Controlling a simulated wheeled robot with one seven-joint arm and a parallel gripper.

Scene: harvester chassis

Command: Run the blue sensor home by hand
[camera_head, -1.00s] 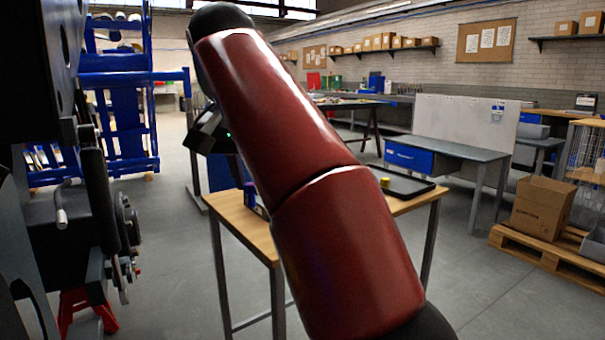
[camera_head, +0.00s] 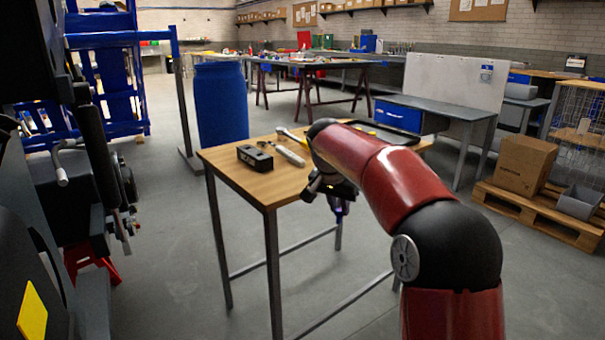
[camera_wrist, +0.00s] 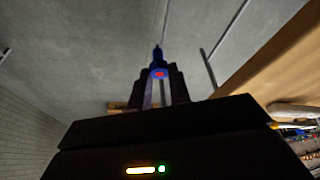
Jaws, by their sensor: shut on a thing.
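The blue sensor (camera_wrist: 158,58) is between the fingertips of my gripper (camera_wrist: 158,75) in the wrist view, with a red spot on its near end. My gripper is shut on it. In the head view my gripper (camera_head: 338,208) hangs low, pointing down beside the table's front edge, and a small blue-violet bit shows at its tip. The dark harvester chassis (camera_head: 85,205) stands along the left edge of the head view, well apart from my gripper. Where the sensor fits on it cannot be made out.
A wooden-topped table (camera_head: 235,185) bears a black box (camera_head: 255,157), hand tools (camera_head: 290,155) and a dark tray (camera_head: 385,133). A blue barrel (camera_head: 221,103) stands behind it. A carton (camera_head: 525,165) on a pallet (camera_head: 535,213) is at right. Floor between chassis and table is clear.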

